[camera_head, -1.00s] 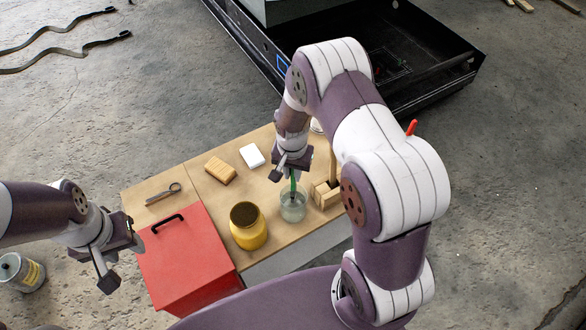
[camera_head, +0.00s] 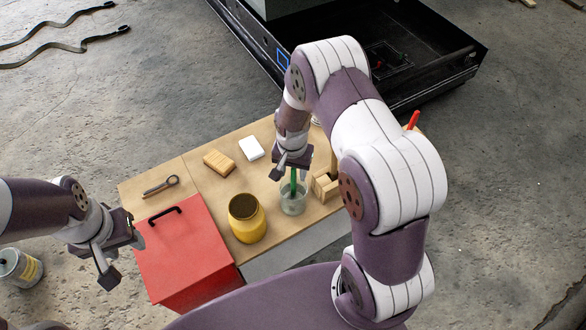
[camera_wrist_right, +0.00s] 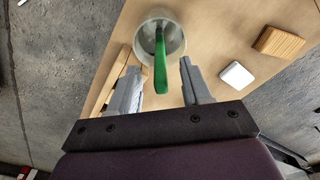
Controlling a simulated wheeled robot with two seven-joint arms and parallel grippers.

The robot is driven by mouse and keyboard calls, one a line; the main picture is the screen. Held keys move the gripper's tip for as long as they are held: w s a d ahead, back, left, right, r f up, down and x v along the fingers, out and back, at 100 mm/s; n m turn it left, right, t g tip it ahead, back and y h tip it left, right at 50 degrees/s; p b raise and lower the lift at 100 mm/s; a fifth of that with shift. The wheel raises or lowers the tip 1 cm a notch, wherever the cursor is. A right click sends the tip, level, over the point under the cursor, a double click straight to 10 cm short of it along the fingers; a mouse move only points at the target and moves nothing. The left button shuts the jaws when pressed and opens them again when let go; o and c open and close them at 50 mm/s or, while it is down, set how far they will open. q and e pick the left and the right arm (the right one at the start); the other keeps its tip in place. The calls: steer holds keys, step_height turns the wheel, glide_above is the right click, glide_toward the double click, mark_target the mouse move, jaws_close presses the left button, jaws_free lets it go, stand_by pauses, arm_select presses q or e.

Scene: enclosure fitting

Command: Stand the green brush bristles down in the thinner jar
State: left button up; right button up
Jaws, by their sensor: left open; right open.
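The green brush (camera_head: 293,181) stands in the clear thinner jar (camera_head: 292,206), its green handle sticking up past the rim. In the right wrist view the handle of the brush (camera_wrist_right: 160,66) rises from the jar (camera_wrist_right: 178,42) and leans a little. Its lower end is blurred through the glass, so the bristles are not clearly seen. My right gripper (camera_head: 290,170) is open just above the jar; in the wrist view its fingers (camera_wrist_right: 160,88) are apart on either side of the handle, with gaps. My left gripper (camera_head: 122,258) is open and empty beside the red box.
A yellow pot (camera_head: 247,224) stands left of the jar, and a wooden rack (camera_head: 325,186) is close on its right. A red box (camera_head: 185,250), a wooden block (camera_head: 219,163), a white block (camera_head: 251,148) and a metal tool (camera_head: 160,186) are on the table. Bare tabletop lies between them.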

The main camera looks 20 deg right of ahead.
step_height(320, 180, up, 13)
steer(key=b, duration=0.2)
steer(key=shift+s+a+f, duration=0.15)
steer(key=shift+s, duration=0.05)
stand_by(0.7)
steer(key=s+a+r+n+t, duration=0.1)
steer(key=s+a+r+n, duration=0.1)
steer(key=s+n, duration=0.5)
steer(key=s+r, duration=0.1)
steer(key=s, duration=0.5)
steer(key=shift+n, duration=0.4)
steer(key=shift+r, duration=0.1)
